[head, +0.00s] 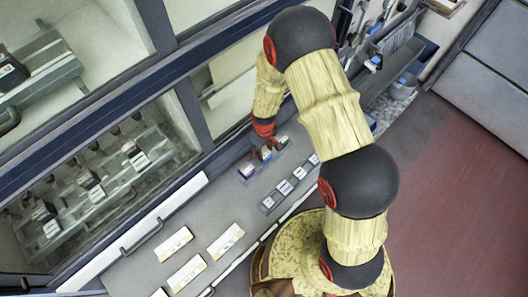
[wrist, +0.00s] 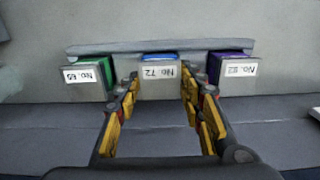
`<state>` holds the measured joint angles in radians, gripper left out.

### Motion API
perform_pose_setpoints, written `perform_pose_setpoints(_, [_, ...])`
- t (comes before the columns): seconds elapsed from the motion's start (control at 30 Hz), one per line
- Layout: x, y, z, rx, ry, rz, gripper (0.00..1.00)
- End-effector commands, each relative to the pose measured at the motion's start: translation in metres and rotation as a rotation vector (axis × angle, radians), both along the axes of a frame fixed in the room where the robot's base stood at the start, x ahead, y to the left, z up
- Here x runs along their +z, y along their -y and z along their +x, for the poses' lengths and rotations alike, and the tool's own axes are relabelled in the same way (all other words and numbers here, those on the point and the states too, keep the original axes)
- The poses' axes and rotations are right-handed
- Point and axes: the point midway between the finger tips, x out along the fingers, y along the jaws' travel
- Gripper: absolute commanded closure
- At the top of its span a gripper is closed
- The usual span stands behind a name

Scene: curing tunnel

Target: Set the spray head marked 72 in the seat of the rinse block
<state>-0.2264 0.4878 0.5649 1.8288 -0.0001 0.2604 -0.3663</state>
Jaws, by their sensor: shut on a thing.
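The spray head marked 72 (wrist: 160,71), a grey block with a blue top and a white label, stands in the middle of a row of three in the wrist view. My gripper (wrist: 160,82) has its fingers on either side of it and is shut on it. Its base still appears level with its neighbours at the grey rack (wrist: 110,48). In the head view my gripper (head: 265,146) is at the small rack on the bench, covering part of it. I cannot pick out the rinse block's seat with certainty.
A green-topped block (wrist: 90,75) stands close left and a purple-topped block (wrist: 231,72) close right. In the head view, several labelled blocks (head: 284,187) line the bench edge. White cards (head: 188,272) lie nearer. A framed glass front (head: 100,180) bounds the bench's left.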

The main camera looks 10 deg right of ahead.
Motion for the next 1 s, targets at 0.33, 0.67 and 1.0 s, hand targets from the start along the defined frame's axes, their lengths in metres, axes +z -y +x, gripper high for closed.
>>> perform_pose_setpoints(0.33, [0.050, 0.000, 0.001, 0.000, 0.003, 0.001, 0.92])
perform_pose_setpoints(0.67, [0.060, 0.000, 0.000, 0.000, 0.001, 0.001, 0.92])
perform_pose_setpoints(1.0, [0.074, 0.000, 0.001, 0.000, 0.002, 0.000, 0.92])
